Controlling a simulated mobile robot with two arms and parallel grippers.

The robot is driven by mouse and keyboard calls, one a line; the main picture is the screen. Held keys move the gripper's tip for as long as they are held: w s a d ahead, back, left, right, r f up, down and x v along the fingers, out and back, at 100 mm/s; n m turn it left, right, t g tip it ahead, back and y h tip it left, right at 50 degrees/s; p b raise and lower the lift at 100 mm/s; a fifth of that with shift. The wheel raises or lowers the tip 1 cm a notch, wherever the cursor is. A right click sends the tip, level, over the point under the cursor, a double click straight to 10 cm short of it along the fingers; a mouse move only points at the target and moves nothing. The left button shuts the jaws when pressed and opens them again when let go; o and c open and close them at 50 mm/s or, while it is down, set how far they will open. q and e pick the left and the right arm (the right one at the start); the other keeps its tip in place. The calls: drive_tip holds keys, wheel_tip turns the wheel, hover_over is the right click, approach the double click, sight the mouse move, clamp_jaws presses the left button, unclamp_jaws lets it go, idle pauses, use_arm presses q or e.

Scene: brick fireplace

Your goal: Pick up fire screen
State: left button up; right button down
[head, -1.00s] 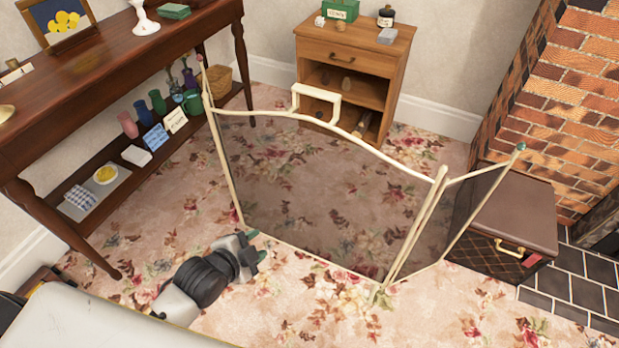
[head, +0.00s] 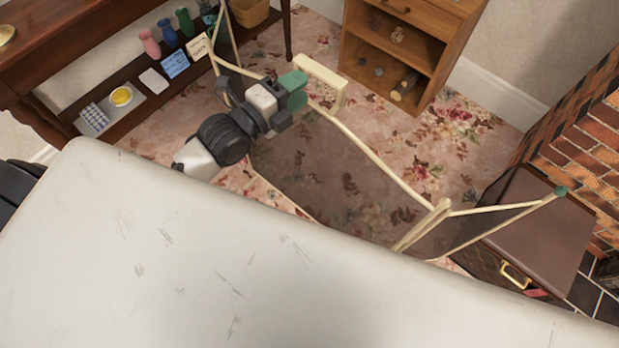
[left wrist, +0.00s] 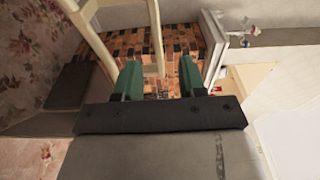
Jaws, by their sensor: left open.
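The fire screen (head: 335,172) stands on the carpet with a cream frame, a dark see-through panel and a folded wing at the right. Its cream handle (head: 327,78) is on the top rail. My left gripper (head: 293,90), with green fingertips, is beside the left end of the handle. In the left wrist view, the gripper (left wrist: 160,80) is open, and a cream bar (left wrist: 157,38) of the screen shows in line with the gap between its fingers. I cannot tell whether they touch. The screen's lower edge is partly hidden by my white body. My right gripper is out of view.
A wooden cabinet (head: 440,45) stands behind the screen. A dark side table (head: 60,45) with vases on its shelf is at the left. A brown case (head: 540,215) sits close to the right wing, by the brick fireplace (head: 585,145).

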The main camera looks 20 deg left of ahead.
sight(320, 77)
use_arm(q)
drive_tip(key=x, duration=0.6)
drive_tip(key=shift+w+d+f, duration=0.1)
drive_tip(key=shift+w+d, duration=0.1)
drive_tip(key=shift+d, duration=0.35)
clamp_jaws()
idle(0.9)
drive_tip(key=shift+r, duration=0.2)
